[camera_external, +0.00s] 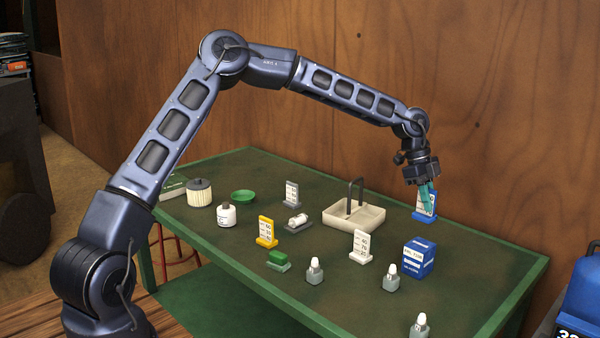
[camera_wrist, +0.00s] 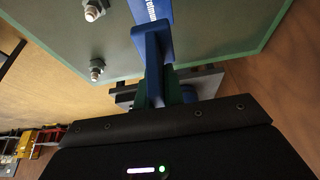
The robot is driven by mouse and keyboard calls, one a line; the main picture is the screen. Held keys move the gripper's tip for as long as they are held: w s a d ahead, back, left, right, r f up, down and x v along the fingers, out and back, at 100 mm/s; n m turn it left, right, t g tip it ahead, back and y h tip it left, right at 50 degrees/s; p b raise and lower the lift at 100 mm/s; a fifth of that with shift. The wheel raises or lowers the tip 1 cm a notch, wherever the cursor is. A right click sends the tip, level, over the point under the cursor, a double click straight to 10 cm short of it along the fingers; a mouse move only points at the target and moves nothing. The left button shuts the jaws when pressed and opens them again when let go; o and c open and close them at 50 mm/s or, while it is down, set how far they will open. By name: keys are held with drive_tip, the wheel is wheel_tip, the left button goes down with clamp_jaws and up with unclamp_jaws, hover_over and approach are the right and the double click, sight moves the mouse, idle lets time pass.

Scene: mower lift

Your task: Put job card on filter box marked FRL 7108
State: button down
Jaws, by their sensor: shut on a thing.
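My gripper (camera_external: 429,190) points down over the back right of the green table. It is shut on a blue stand with a white printed face (camera_external: 424,211). In the wrist view the blue stand (camera_wrist: 152,45) runs up from between the fingers (camera_wrist: 168,92). Whether its base touches the table is unclear. A blue and white box (camera_external: 419,258) stands in front of the gripper; its printed label is too small to read surely. Another low box with a white and green face (camera_external: 172,187) is at the far left, partly behind my arm. I cannot make out a separate job card.
A cream tray with a dark handle (camera_external: 354,216) stands mid-table. White (camera_external: 360,246), yellow (camera_external: 267,232) and grey (camera_external: 292,194) stands are spread about. Several white-topped grey items stand near the front, one close to the blue box (camera_external: 391,277). A wooden wall rises behind the table.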

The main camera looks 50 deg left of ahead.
sight(422, 214)
drive_tip(key=shift+f, duration=3.85)
drive_tip(key=shift+f, duration=0.15)
drive_tip(key=c, duration=1.5)
unclamp_jaws()
